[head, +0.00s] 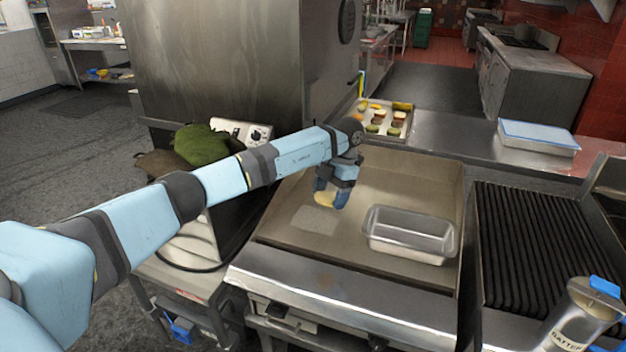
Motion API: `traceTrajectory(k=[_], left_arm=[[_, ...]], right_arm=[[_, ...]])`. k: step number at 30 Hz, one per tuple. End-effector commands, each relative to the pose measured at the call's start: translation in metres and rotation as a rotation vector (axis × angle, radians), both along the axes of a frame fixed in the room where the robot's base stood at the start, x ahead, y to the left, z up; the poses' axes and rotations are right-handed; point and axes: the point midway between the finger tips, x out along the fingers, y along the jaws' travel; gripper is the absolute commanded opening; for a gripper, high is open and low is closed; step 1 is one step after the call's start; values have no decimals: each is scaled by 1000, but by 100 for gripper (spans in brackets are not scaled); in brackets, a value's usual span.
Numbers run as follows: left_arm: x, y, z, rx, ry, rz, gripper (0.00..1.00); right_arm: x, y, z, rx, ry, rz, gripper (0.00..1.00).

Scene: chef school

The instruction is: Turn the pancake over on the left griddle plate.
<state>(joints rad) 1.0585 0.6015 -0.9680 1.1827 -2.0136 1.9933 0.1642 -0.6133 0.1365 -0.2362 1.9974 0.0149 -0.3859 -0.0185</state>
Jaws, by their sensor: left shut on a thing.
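The pancake (324,199) is a small pale-yellow piece showing between the fingers of my left gripper (333,201), over the left part of the flat griddle plate (285,228). My left arm reaches in from the left and the gripper points down, shut on the pancake. The fingers cover much of it. I cannot tell whether it touches the plate. A pale grey rectangular patch (314,220) shows on the plate just in front of the gripper; I cannot tell if it is a thing or a mark. My right gripper is not in view.
A clear rectangular pan (408,236) stands on the griddle's right part. A ribbed grill (535,245) and a batter container (582,318) are further right. A food tray (376,133) and a blue-lidded box (538,137) lie behind. Green and brown mitts (203,143) lie left.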

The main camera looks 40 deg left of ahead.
Motion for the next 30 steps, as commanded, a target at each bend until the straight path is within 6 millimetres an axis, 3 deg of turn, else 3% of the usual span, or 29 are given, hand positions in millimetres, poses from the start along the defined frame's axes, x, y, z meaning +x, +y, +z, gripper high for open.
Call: traceTrajectory(k=[6, 12, 22, 30], left_arm=[[10, 35, 3, -9, 87, 698, 48], [14, 55, 1, -41, 138, 1129, 48], [16, 64, 0, -114, 204, 1392, 48], [17, 67, -2, -321, 384, 1710, 48]], right_arm=[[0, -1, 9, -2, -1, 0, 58], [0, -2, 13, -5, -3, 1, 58], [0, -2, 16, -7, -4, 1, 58], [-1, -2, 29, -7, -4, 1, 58]])
